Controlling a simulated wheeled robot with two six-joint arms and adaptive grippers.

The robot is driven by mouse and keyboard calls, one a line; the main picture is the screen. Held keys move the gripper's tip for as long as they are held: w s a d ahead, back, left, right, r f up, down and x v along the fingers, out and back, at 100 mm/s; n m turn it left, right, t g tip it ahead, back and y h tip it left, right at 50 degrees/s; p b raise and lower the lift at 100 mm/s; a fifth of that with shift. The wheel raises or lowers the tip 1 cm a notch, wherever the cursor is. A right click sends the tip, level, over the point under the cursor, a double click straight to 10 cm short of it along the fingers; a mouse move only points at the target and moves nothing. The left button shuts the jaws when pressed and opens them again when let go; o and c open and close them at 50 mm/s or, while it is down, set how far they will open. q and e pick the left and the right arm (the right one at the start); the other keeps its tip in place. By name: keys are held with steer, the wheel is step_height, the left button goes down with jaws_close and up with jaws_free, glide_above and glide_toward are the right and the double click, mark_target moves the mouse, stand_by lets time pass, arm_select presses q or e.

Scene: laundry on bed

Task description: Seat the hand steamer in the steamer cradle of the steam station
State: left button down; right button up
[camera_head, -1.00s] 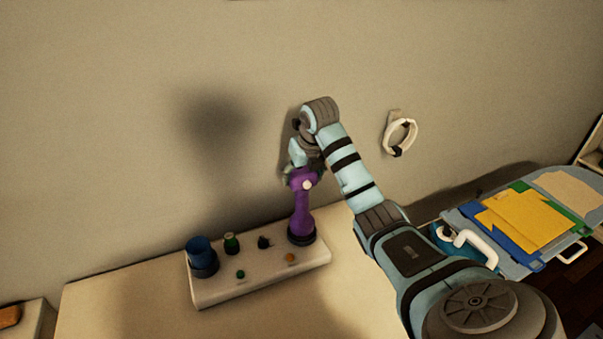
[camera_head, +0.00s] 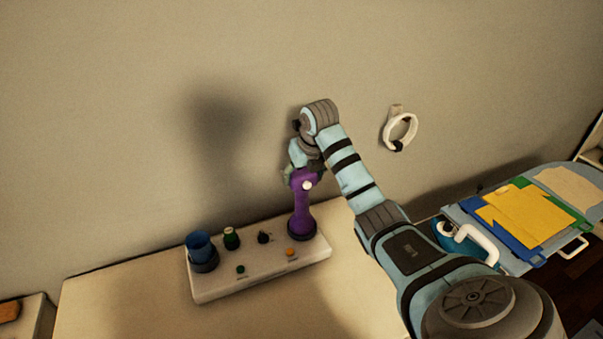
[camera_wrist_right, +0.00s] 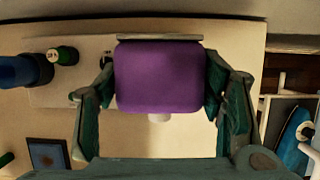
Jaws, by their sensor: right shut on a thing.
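The hand steamer (camera_head: 303,205) is purple and stands roughly upright at the right end of the white steam station (camera_head: 235,283). Its foot is at the dark round steamer cradle (camera_head: 302,232); I cannot tell whether it is fully down in it. My right gripper (camera_head: 303,172) is shut on the steamer's upper part. In the right wrist view the fingers flank the purple top (camera_wrist_right: 158,78), which hides the cradle. My left gripper is not in view.
A blue cup (camera_head: 201,247) in a dark holder, a green-capped item (camera_head: 231,239) and a black knob (camera_head: 264,238) are on the station. The wall is close behind. A white ring (camera_head: 401,130) hangs there. Folded cloths (camera_head: 526,215) lie at right.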

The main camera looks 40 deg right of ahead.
steer(key=shift+f, duration=0.65)
steer(key=o, duration=2)
steer(key=v, duration=0.3)
steer(key=shift+s, duration=0.35)
steer(key=s+a, duration=0.1)
steer(key=s, duration=0.2)
steer(key=s+a, duration=0.1)
steer(key=s, duration=0.3)
steer(key=s+a, duration=0.1)
steer(key=s, duration=0.2)
steer(key=shift+s+a, duration=0.3)
steer(key=shift+s, duration=0.1)
steer(key=shift+w, duration=0.1)
